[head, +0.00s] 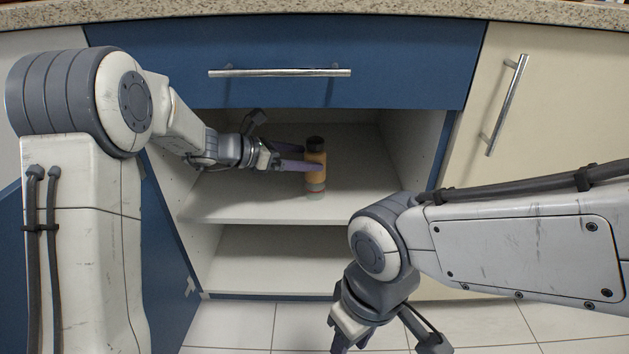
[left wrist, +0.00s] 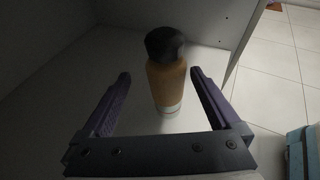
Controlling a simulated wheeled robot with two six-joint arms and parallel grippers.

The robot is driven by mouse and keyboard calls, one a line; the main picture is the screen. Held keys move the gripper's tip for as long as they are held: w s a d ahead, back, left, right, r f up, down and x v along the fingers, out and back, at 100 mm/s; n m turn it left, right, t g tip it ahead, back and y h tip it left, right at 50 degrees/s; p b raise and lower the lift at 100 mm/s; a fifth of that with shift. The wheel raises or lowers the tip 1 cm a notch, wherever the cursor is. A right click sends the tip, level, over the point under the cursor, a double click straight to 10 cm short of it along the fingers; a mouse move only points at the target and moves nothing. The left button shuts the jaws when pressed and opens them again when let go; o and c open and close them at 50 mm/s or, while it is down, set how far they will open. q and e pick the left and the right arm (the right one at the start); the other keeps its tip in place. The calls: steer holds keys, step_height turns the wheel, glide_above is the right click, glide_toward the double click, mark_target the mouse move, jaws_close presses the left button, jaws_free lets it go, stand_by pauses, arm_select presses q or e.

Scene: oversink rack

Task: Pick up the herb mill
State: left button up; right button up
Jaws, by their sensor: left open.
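The herb mill (head: 315,172) is a small upright cylinder with a dark cap, an orange-brown body and a pale base. It stands on the upper shelf of the open cabinet. My left gripper (head: 296,157) is open, reaching in from the left, with its fingers at the mill's body. In the left wrist view the mill (left wrist: 167,85) stands between the two purple fingers of the gripper (left wrist: 160,85), with a gap visible on each side. My right gripper (head: 385,345) hangs low in front of the cabinet, cut off by the bottom edge; its fingertips are not clearly visible.
The upper shelf (head: 240,205) is otherwise bare, with side walls close on both sides. A blue drawer front (head: 280,50) with a bar handle is above the opening. The lower compartment (head: 280,260) looks empty. A blue door (head: 165,240) stands open at left.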

arm_select(q)
steer(key=shift+w+d+f, duration=0.25)
steer(key=shift+d+f, duration=0.1)
steer(key=shift+d, duration=0.25)
steer(key=b+x, duration=0.4)
steer(key=shift+s+d+f, duration=0.15)
steer(key=shift+s+f, duration=0.1)
steer(key=shift+s, duration=0.1)
steer(key=shift+w+d, duration=0.25)
steer(key=shift+d, duration=0.15)
jaws_close()
